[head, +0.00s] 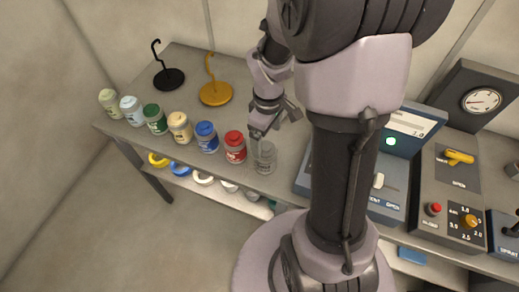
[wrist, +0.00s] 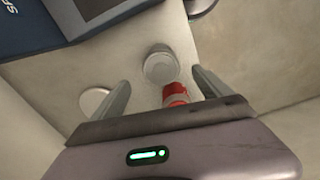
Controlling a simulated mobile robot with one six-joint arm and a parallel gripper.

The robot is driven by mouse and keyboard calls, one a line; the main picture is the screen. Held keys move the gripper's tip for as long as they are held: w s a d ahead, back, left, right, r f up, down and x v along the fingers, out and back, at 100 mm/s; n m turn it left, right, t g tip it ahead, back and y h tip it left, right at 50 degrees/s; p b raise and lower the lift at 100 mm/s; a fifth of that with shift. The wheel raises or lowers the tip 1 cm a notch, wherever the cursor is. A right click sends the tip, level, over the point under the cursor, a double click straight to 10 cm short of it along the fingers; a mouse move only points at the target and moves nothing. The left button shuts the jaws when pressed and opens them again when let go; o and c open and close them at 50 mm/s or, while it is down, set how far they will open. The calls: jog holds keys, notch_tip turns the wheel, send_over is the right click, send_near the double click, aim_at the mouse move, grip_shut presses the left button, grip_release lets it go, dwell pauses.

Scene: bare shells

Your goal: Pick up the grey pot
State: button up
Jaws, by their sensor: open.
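The grey pot (head: 264,158) stands upright at the right end of a row of pots on the bench, beside the red pot (head: 235,147). My gripper (head: 275,122) is open and empty, just above and behind the grey pot in the head view. In the wrist view the grey pot (wrist: 160,65) lies ahead of the gap between the open fingertips (wrist: 159,82), with the red pot (wrist: 175,94) nearer to the palm. I see no contact between the fingers and the grey pot.
Blue (head: 206,137), yellow (head: 180,127), green (head: 155,119) and paler pots continue the row leftward. A black hook stand (head: 168,78) and an orange one (head: 216,93) stand behind. A blue-grey console (head: 390,207) is close on the right. Coloured rings lie on the shelf below.

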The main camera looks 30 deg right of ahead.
aim_at(266, 148)
notch_tip(266, 148, down, 8)
jog(key=b, duration=0.3)
jog(key=shift+a+f, duration=0.1)
jog(key=shift+f, duration=0.05)
jog(key=c, duration=1.8)
jog(key=shift+r, duration=0.25)
